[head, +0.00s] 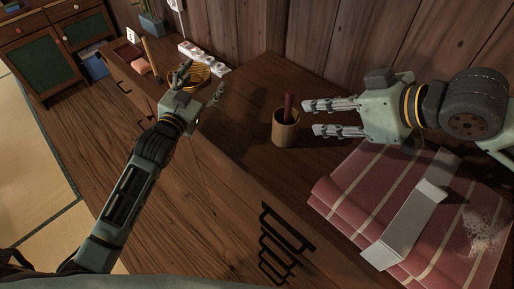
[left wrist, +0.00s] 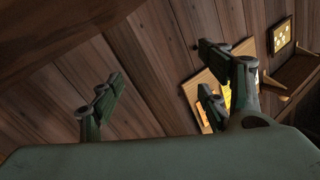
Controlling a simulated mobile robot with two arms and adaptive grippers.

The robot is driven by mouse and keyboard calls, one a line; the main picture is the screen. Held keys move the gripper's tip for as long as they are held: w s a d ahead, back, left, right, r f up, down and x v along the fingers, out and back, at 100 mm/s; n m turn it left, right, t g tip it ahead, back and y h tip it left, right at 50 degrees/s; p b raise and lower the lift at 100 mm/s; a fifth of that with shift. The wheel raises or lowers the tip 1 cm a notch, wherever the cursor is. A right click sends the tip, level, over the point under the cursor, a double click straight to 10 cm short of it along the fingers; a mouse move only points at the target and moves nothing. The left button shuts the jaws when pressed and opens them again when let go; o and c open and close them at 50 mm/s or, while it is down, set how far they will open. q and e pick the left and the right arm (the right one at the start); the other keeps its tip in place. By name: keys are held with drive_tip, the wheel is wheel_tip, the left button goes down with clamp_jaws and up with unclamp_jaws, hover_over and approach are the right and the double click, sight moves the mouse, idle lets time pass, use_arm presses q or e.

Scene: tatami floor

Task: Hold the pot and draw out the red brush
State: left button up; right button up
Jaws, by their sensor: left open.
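A small tan pot (head: 285,131) stands upright on the wooden table. The red brush (head: 289,103) stands in it with its dark red handle sticking up. My right gripper (head: 312,118) is just right of the pot, fingers spread and pointing at it, with nothing visible between them. Whether a fingertip touches the pot is hard to tell. My left gripper (head: 203,83) is up and left of the pot, well apart from it, open and empty. Its spread fingers also show in the left wrist view (left wrist: 165,85), facing the wooden wall.
A striped red cloth (head: 345,193) with a pale grey strip (head: 412,212) lies at the right. A coiled yellow item (head: 196,74) and a white power strip (head: 204,58) lie behind my left gripper.

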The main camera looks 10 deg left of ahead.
sight(277, 133)
use_arm(q)
drive_tip(key=s+d+f+h, duration=0.1)
drive_tip(key=s+d, duration=0.2)
drive_tip(key=s+d+m+g+h, duration=0.1)
drive_tip(key=s+d+h, duration=0.1)
drive_tip(key=s+d, duration=0.2)
drive_tip(key=s+d+f+h, duration=0.1)
drive_tip(key=s+d, duration=0.2)
drive_tip(key=d, duration=0.1)
drive_tip(key=shift+s+d+f+g+h, duration=0.2)
drive_tip(key=shift+f+g+h, duration=0.1)
drive_tip(key=shift+g, duration=0.1)
drive_tip(key=s+d+h, duration=0.1)
drive_tip(key=s+d, duration=0.3)
drive_tip(key=s, duration=0.1)
drive_tip(key=s+d+g+h, duration=0.1)
drive_tip(key=s, duration=0.1)
drive_tip(key=shift+s+d+f+h, duration=0.15)
drive_tip(key=shift+s+d+h, duration=0.15)
drive_tip(key=shift+s+d, duration=0.1)
drive_tip(key=shift+d, duration=0.25)
drive_tip(key=x, duration=0.7)
drive_tip(key=shift+w+d+f, duration=0.1)
drive_tip(key=shift+w+d, duration=0.05)
drive_tip(key=shift+c, duration=0.2)
